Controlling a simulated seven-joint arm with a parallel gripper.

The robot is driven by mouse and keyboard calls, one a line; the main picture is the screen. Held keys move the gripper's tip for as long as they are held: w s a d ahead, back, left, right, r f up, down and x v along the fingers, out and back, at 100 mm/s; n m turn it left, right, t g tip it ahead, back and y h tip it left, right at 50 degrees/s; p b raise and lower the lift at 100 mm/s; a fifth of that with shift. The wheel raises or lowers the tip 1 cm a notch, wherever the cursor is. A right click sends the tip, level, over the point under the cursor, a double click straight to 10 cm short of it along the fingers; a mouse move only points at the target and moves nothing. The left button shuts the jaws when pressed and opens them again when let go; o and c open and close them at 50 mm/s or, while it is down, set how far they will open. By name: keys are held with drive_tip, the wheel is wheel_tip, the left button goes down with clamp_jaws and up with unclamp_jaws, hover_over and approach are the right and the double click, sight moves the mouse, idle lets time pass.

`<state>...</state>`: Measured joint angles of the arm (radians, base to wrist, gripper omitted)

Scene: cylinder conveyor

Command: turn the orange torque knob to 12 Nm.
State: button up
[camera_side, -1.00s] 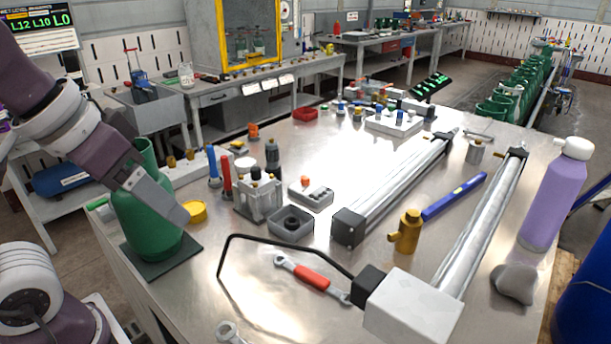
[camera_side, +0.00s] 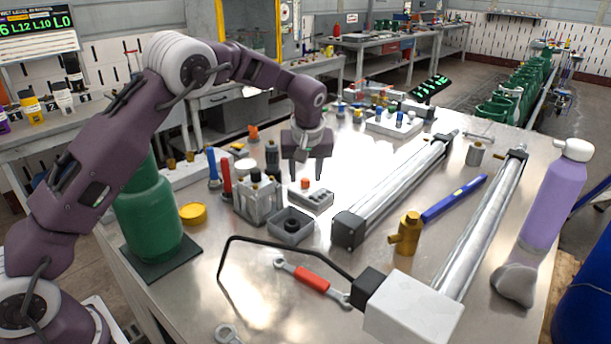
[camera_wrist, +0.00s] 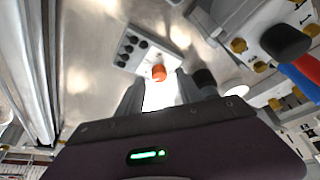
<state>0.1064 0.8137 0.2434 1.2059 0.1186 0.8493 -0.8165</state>
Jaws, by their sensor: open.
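The orange knob (camera_side: 305,183) sits at the near left end of a small grey control box (camera_side: 318,196) on the steel table. In the wrist view the orange knob (camera_wrist: 158,72) shows just beyond the fingertips, and the grey box (camera_wrist: 140,50) has several dark buttons beside it. My gripper (camera_side: 305,172) points down just above the box and knob, with its two fingers apart and nothing between them. In the wrist view my gripper (camera_wrist: 160,92) appears with the knob near the gap between its fingers. The knob's scale cannot be read.
A metal block fixture (camera_side: 258,203) and a grey square tray (camera_side: 291,226) stand close to the box. A long silver cylinder (camera_side: 395,185) lies to its right. A black hose (camera_side: 270,240) and a red-handled wrench (camera_side: 310,278) lie in front.

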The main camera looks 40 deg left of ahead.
drive_tip(key=shift+w+a+f, duration=0.15)
drive_tip(key=shift+w+f, duration=0.05)
drive_tip(key=shift+f, duration=0.45)
clamp_jaws()
drive_tip(key=shift+m, duration=0.3)
drive_tip(key=m+h, duration=0.1)
drive_tip(key=m, duration=0.1)
drive_tip(key=m+t+h, duration=0.1)
drive_tip(key=m, duration=0.2)
drive_tip(key=shift+s+a+m, duration=0.1)
drive_tip(key=shift+a+m, duration=0.1)
drive_tip(key=shift+m, duration=0.1)
drive_tip(key=m+h, duration=0.2)
drive_tip(key=m, duration=0.3)
drive_tip(key=shift+a, duration=0.1)
drive_tip(key=shift+m, duration=0.4)
unclamp_jaws()
